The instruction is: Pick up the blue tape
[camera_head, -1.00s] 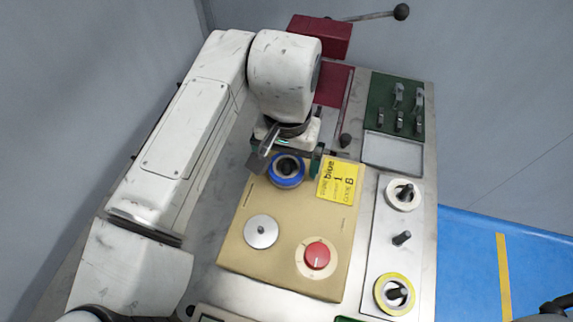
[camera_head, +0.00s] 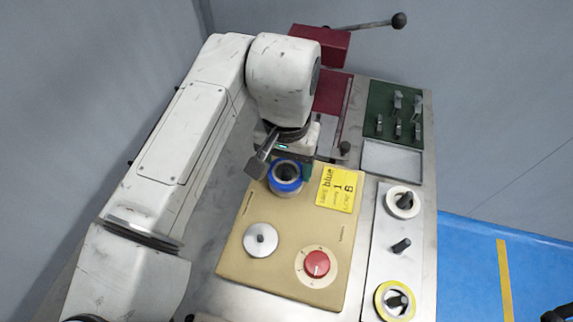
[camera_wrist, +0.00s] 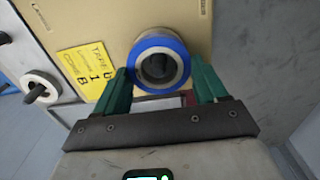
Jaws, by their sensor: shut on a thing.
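The blue tape (camera_head: 285,182) is a roll with a blue outer band and a pale core, at the upper edge of the tan board (camera_head: 250,274). A dark peg or hole shows in its centre. In the wrist view the blue tape (camera_wrist: 143,56) sits between the green fingers of my gripper (camera_wrist: 158,82). My gripper (camera_head: 290,170) is shut on the tape from its far side. In the head view the fingers are partly hidden by my arm. Whether the tape is clear of the board, I cannot tell.
A yellow note (camera_head: 338,188) lies right of the tape. A silver disc (camera_head: 261,240) and a red knob (camera_head: 316,263) are on the board. White tape (camera_head: 403,202) and yellow tape (camera_head: 395,300) sit around pegs at right. An empty tray (camera_head: 392,160) is behind them.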

